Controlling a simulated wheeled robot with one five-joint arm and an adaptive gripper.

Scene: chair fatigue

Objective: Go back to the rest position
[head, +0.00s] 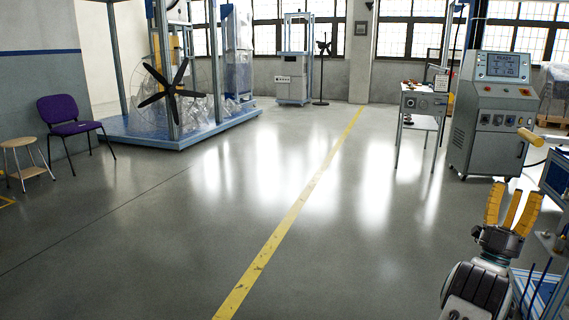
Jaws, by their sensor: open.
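My gripper (508,208) shows at the lower right of the head view. Its yellow fingers point upward and stand apart, with nothing between them. My dark and white arm link shows just below it. The gripper is in front of open floor, left of a blue-framed rig that is cut off by the right edge. I cannot tell how far the gripper is from that rig.
A grey control cabinet (490,130) and a small metal table (423,105) stand at the right. A purple chair (72,128) and a stool (22,150) stand at the left. A blue platform (150,138) holds a fan (170,90). A yellow line (285,222) crosses the clear middle floor.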

